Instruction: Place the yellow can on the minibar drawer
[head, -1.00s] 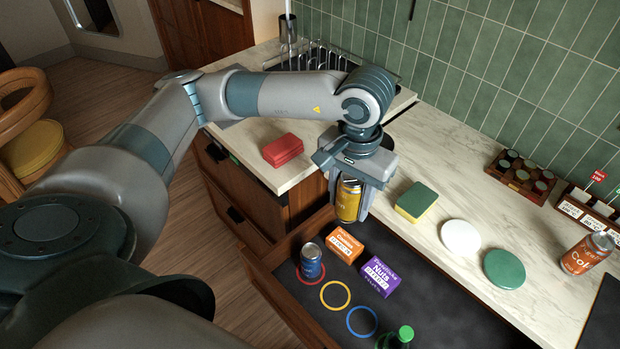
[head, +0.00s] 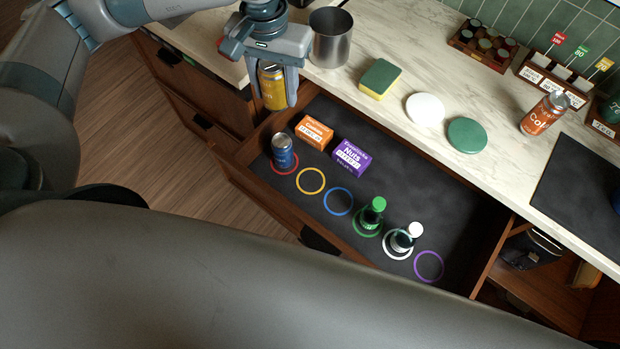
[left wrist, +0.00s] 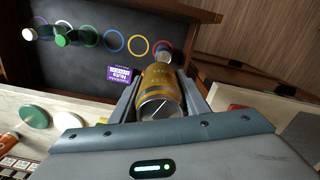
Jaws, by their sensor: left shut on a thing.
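My left gripper (head: 271,90) is shut on the yellow can (head: 272,88) and holds it upright above the back left part of the open minibar drawer (head: 440,215). The can also shows between the fingers in the left wrist view (left wrist: 160,92). In the drawer, a blue can (head: 283,152) stands on the red ring (head: 285,168). The yellow ring (head: 311,181) and blue ring (head: 338,201) are empty. A green-capped bottle (head: 372,213) stands on the green ring, and a white-capped bottle (head: 405,238) on the white ring. The purple ring (head: 429,266) is empty. My right gripper is not seen.
An orange box (head: 314,131) and a purple nuts box (head: 351,156) lie in the drawer behind the rings. On the counter are a metal cup (head: 331,38), a sponge (head: 380,79), white and green discs (head: 467,135) and an orange can (head: 544,114).

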